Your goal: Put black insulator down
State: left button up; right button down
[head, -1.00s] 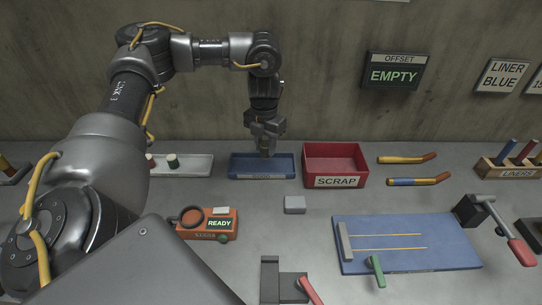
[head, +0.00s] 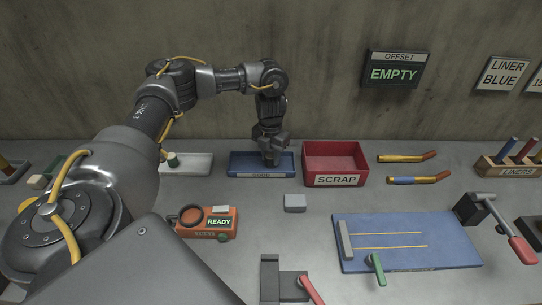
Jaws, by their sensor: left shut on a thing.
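My left gripper (head: 271,158) points down over the blue tray (head: 243,162) at the back of the bench, near the tray's right half. It is shut on a dark piece that I take to be the black insulator; the fingers and the dark colours hide most of it. I cannot tell whether the piece touches the tray floor. My right gripper does not show.
The red SCRAP bin (head: 336,160) stands just right of the blue tray. In front are an orange READY device (head: 207,224), a grey block (head: 294,203) and a blue board (head: 405,230).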

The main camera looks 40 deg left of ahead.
aim_at(271, 155)
pick_arm(q)
jog(key=shift+d, duration=0.1)
jog(key=shift+f, duration=0.15)
jog(key=o, duration=1)
jog(key=shift+o, duration=0.2)
notch_tip(271, 155, up, 12)
jog(key=shift+r+p, duration=0.2)
jog(key=shift+p, duration=0.2)
